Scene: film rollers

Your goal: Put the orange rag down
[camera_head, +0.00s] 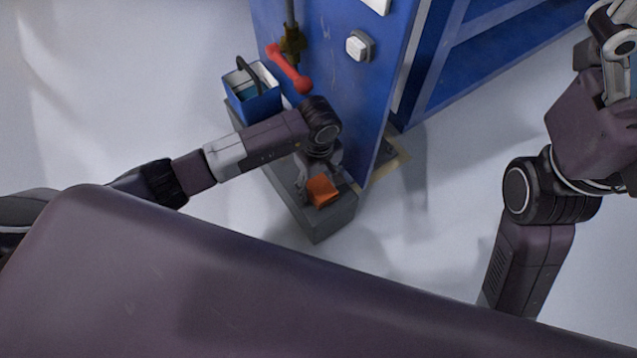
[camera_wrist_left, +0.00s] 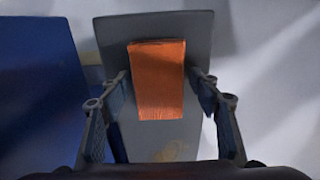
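The orange rag (camera_head: 322,192) is a small folded rectangle lying on the top of a grey block-like stand (camera_head: 322,222), near its front end. In the left wrist view the rag (camera_wrist_left: 158,80) lies flat between the fingers, with grey surface showing around it. My left gripper (camera_head: 317,180) points down over the stand at the rag. Its two fingers (camera_wrist_left: 163,88) are spread wide, with a gap on each side of the rag. My right gripper (camera_head: 612,45) is at the upper right edge, partly cut off, far from the rag; its fingertips are unclear.
A blue box with a dark handle (camera_head: 252,92) stands at the stand's far end. A red-handled object (camera_head: 288,70) is beside a blue machine panel (camera_head: 335,85) with a white button (camera_head: 360,46). The panel rises close to my left gripper. The pale floor at left is clear.

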